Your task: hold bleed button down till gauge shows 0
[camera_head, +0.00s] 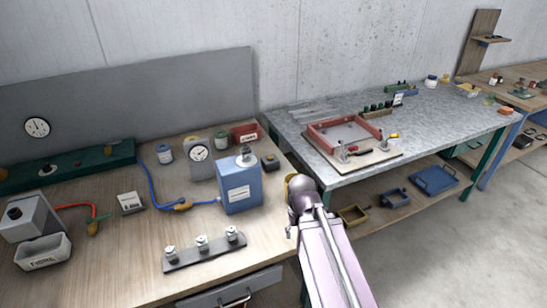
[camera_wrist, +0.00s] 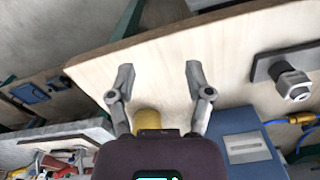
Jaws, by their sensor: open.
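In the wrist view my gripper (camera_wrist: 159,75) has its two fingers apart with nothing between the tips, above bare wooden bench top. In the head view my arm reaches in from the lower right, and its end is right of the blue box (camera_head: 239,186). The box has a silver round fitting (camera_head: 246,159) on top and also shows in the wrist view (camera_wrist: 246,146).
A yellow cylinder (camera_wrist: 147,118) is close beside my gripper. A rail with three metal fittings (camera_head: 203,245) lies at the bench front. A blue hose (camera_head: 149,184) runs left from the box. A metal table (camera_head: 440,120) with a red frame (camera_head: 312,132) stands right.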

